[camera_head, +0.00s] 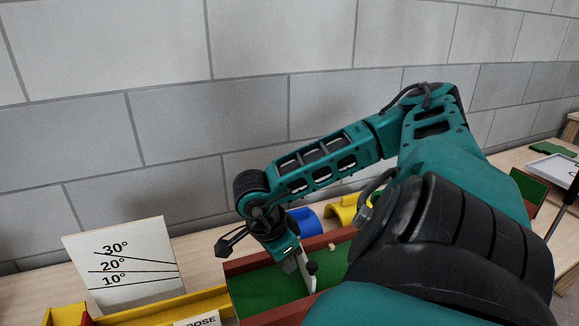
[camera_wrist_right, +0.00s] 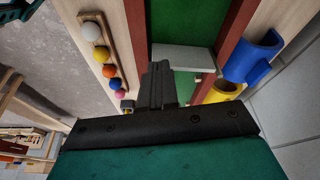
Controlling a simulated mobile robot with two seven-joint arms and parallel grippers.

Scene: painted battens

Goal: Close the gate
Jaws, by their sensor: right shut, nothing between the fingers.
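The gate is a pale grey panel (camera_head: 305,271) standing in a green-floored channel with red-brown side rails (camera_head: 262,262). In the right wrist view the panel (camera_wrist_right: 185,58) lies across most of the width between the rails. A small dark piece (camera_head: 312,267) shows beside it in the head view; I cannot tell what it belongs to. My right gripper (camera_head: 292,252) points down into the channel close to the panel. In the wrist view its fingers (camera_wrist_right: 160,75) are shut and empty, near the panel's lower left; contact is unclear. My left gripper does not show.
Blue (camera_head: 303,221) and yellow (camera_head: 343,210) curved pieces lie behind the channel. A white angle card (camera_head: 125,262) stands at left beside a yellow batten (camera_head: 170,306). Several coloured balls (camera_wrist_right: 106,70) sit in a wooden rack. A block wall closes off the back.

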